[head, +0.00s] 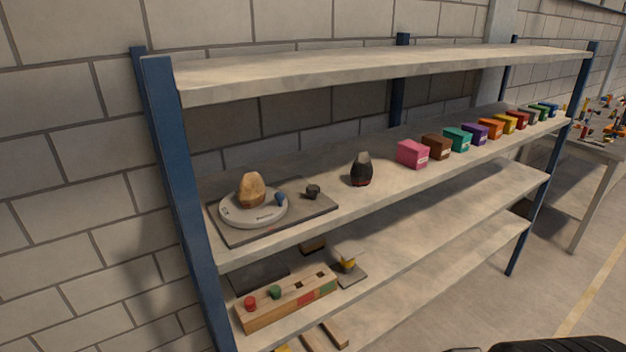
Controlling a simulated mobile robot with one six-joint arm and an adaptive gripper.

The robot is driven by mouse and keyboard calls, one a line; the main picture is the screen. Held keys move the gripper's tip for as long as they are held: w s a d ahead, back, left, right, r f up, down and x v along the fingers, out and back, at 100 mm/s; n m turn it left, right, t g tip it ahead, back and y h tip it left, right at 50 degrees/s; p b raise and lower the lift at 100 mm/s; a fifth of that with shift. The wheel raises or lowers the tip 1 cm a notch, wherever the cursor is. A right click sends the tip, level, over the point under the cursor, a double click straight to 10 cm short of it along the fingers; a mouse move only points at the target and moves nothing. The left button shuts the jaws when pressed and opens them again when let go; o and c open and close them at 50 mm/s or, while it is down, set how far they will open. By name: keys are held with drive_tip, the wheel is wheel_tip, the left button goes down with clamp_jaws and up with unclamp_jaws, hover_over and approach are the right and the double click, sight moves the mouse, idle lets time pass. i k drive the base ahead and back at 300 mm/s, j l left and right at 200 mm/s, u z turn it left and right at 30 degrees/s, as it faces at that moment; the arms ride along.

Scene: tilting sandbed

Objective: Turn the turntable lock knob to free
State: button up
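The turntable (236,213) is a round pale disc on a dark grey base plate (310,212), at the left end of the shelf level below the top board. A tan, rock-like lump (251,189) sits on the disc. A small dark knob (313,191) stands on the plate to the right of the disc; it looks like the lock knob, but its setting is too small to read. A small blue piece (281,199) is at the disc's right edge. My gripper is not in view.
A dark red-and-grey object (361,170) stands right of the plate. A row of coloured boxes (412,153) runs further right. The top board (380,68) overhangs this level, and a blue post (176,190) stands at left. A wooden block with pegs (268,312) is below.

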sight(314, 190)
drive_tip(key=i+j, duration=0.1)
drive_tip(key=j, duration=0.25)
drive_tip(key=i+j, duration=0.1)
drive_tip(key=j, duration=0.25)
drive_tip(key=i+j+u, duration=0.1)
drive_tip(key=j, duration=0.2)
drive_tip(key=i+j, duration=0.1)
drive_tip(key=j, duration=0.25)
